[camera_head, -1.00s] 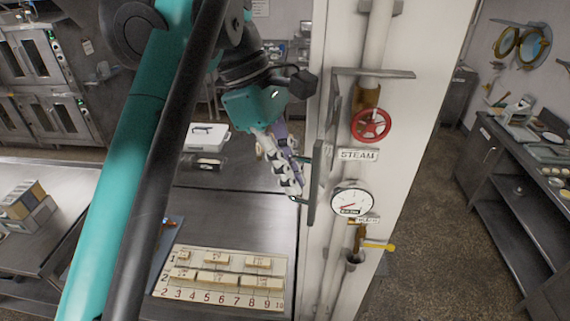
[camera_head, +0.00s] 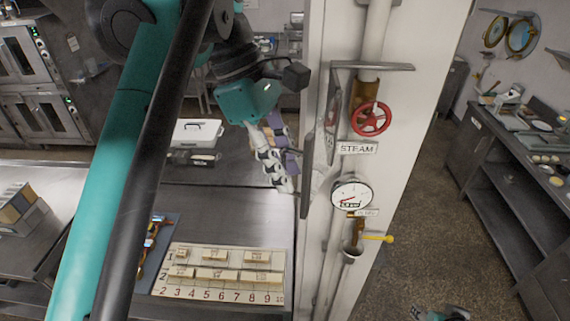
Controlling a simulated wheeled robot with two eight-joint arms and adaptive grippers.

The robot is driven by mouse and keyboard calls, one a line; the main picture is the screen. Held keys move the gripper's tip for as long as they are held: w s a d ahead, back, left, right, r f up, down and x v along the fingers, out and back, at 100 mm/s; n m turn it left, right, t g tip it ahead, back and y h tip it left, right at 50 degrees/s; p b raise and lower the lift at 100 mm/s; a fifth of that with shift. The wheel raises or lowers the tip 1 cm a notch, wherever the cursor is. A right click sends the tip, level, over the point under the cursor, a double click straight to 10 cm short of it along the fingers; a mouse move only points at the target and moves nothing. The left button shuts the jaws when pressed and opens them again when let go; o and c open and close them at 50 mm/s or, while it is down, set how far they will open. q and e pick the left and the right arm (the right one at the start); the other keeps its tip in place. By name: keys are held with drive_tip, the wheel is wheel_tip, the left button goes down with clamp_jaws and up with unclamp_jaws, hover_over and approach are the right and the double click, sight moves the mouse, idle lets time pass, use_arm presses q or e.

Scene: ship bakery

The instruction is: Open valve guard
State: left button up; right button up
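The valve guard (camera_head: 308,165) is a grey panel hinged on the white column, left of the red steam valve wheel (camera_head: 371,118). It stands swung out to the left, seen almost edge-on, and the wheel is uncovered. My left gripper (camera_head: 284,181) hangs left of the guard, over the steel table, with a small gap between them in the picture. Its pale and purple fingers overlap in this view, so I cannot tell if they are open; nothing shows between them. A teal and dark part at the bottom edge (camera_head: 440,313) may be my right gripper.
A STEAM label (camera_head: 357,148), a round gauge (camera_head: 352,194) and a yellow-handled valve (camera_head: 377,238) sit below the wheel. A number board (camera_head: 220,296) with pale blocks lies on the table. A counter (camera_head: 500,150) stands right, beyond open floor.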

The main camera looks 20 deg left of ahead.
use_arm(q)
drive_tip(key=v, duration=1.2)
